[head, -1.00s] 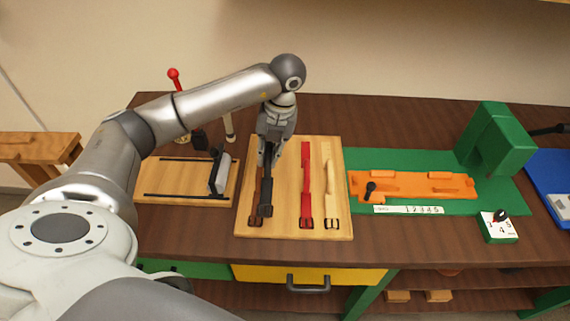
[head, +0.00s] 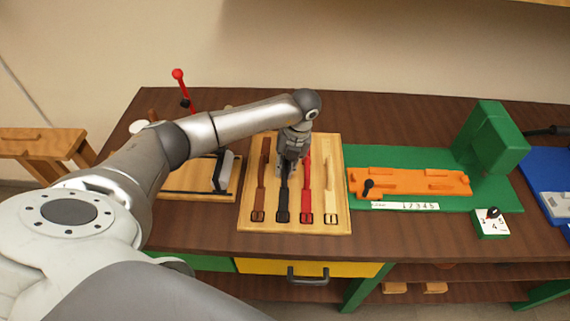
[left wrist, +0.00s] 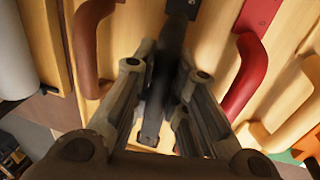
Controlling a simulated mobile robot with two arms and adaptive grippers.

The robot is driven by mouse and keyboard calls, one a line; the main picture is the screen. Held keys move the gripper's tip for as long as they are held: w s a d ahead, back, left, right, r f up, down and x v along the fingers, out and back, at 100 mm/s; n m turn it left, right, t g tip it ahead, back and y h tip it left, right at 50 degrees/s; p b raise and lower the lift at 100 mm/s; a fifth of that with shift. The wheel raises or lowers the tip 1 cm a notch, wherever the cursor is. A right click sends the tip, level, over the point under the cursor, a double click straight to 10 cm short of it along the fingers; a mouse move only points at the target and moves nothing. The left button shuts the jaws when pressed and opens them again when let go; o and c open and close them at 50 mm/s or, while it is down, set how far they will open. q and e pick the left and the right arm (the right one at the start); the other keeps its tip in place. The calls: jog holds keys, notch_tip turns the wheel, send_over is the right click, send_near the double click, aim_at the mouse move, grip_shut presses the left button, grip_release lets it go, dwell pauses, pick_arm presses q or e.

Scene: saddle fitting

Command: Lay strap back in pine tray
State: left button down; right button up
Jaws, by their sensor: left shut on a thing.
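The pine tray (head: 311,227) stands on the bench with straps side by side. The black strap (head: 283,197) lies lengthwise over the tray, between the brown strap (head: 260,190) and the red strap (head: 306,190). A cream strap (head: 330,192) is at the right. My left gripper (head: 287,167) is over the tray's far half, shut on the black strap. In the left wrist view the black strap (left wrist: 168,70) runs between the fingers. Whether the strap touches the tray is hard to tell. My right gripper is not in view.
An orange fixture (head: 415,182) sits on a green base right of the tray. A wooden board with a grey-and-black tool (head: 223,170) is at the left. A green press (head: 492,138) and a small dial box (head: 491,222) stand farther right. The bench's front strip is clear.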

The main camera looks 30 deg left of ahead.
pick_arm(q)
jog(key=shift+f, duration=0.1)
jog(key=c, duration=1.4)
grip_release()
jog(key=shift+c, duration=0.2)
jog(key=shift+r, duration=0.4)
notch_tip(320, 180, up, 11)
jog(key=w+d+b, duration=0.1)
jog(key=d+b, duration=0.1)
jog(key=b, duration=0.1)
jog(key=shift+r+b, duration=0.15)
jog(key=shift+b, duration=0.15)
